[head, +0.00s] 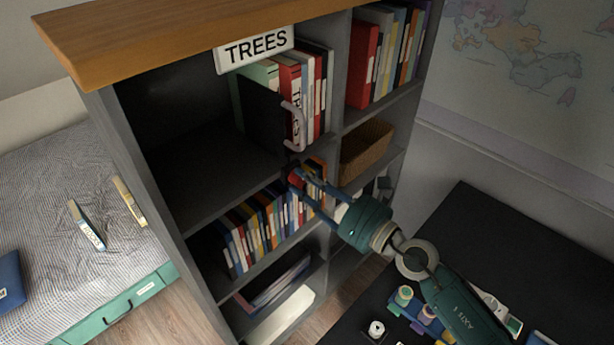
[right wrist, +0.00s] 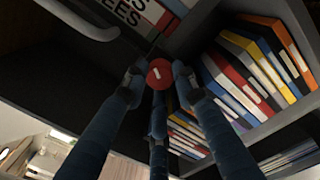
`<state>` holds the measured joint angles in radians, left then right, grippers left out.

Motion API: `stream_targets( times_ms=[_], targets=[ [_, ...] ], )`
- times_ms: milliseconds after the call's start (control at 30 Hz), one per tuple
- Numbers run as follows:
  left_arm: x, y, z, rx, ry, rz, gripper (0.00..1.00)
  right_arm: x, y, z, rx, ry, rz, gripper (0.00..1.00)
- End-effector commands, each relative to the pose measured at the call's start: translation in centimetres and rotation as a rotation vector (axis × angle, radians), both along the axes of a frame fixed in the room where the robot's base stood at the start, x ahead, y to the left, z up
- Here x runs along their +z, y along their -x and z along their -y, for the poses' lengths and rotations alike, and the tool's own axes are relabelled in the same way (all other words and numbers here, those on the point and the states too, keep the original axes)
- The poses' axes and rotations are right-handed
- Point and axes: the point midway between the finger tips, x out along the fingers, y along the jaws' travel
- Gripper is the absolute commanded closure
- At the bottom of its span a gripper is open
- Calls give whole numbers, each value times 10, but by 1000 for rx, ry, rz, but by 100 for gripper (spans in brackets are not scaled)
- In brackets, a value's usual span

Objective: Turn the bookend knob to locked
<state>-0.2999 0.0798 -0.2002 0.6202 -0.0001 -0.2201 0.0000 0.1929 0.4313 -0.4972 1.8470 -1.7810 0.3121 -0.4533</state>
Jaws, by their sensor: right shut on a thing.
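The bookend (head: 264,113) is a dark upright panel on the upper left shelf, with a pale curved handle (head: 292,124) at its front. The handle also shows in the right wrist view (right wrist: 82,22). A red round knob (right wrist: 159,74) with a short white mark is below the handle, at the shelf's front edge. My right gripper (head: 294,182) reaches in from the lower right and is shut on the knob. In the right wrist view its fingers (right wrist: 158,82) close around the knob from the sides and below. My left gripper is in neither view.
A grey bookcase with a wooden top (head: 180,32) carries a TREES sign (head: 254,49). Books (head: 270,225) fill the shelf below the knob, close to my right gripper. A wicker basket (head: 366,150) sits to the right. A dark desk (head: 500,230) with small items stands at lower right.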

Motion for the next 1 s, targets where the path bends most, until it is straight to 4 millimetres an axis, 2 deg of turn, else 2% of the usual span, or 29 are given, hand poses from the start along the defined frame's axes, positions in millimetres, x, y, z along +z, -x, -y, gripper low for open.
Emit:
stream_targets(
  times_ms=[33, 600, 1000],
  targets=[
    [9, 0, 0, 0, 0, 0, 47, 13, -2, 1, -7, -45, -21, 99],
    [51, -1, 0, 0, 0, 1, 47, 11, -4, 2, -6, -425, -400, 99],
    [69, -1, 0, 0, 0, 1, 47, 9, -4, 2, -4, -631, -606, 99]
  ],
)
